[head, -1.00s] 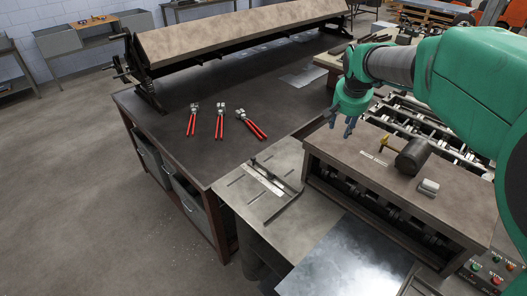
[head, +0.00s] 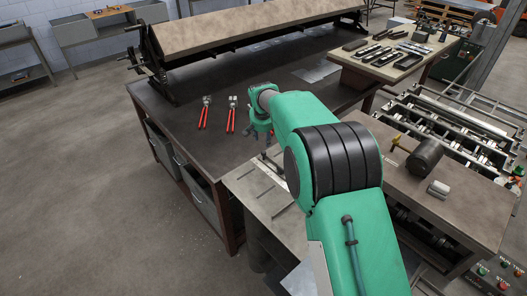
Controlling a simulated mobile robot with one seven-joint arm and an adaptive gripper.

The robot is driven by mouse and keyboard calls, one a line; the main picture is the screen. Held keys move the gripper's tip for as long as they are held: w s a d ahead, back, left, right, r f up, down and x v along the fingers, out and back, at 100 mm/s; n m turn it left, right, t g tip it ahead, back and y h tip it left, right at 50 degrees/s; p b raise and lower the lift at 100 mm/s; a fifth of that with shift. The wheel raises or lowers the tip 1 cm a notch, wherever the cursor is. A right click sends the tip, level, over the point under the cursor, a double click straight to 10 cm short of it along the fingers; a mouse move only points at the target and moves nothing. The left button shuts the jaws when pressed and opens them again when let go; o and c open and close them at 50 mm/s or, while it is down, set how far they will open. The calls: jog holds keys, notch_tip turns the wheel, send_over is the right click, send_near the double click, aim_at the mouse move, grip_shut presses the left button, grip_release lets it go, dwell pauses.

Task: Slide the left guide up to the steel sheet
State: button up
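The left guide (head: 267,170), a bar with a pale strip, lies on the slotted grey feed table (head: 243,184). My arm hides part of it in the head view. The steel sheet (head: 299,281) is mostly hidden behind my arm; only a pale piece shows at the bottom. My gripper (head: 259,135) is above the far end of the feed table, near the guide's far end. Its small fingers appear apart with nothing between them. I cannot tell whether it touches the guide.
Red-handled tools (head: 231,116) lie on the dark workbench (head: 185,133) left of my gripper. The machine top (head: 455,205) to the right carries a dark cylinder (head: 425,157) and a small grey block (head: 438,189). A control panel (head: 497,276) is at bottom right.

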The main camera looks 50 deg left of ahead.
aim_at(264, 152)
jog(key=shift+s+a+f, duration=0.2)
jog(key=shift+a, duration=0.05)
jog(key=shift+f, duration=0.15)
jog(key=shift+b+x, duration=0.3)
jog(key=shift+x, duration=6.5)
grip_shut()
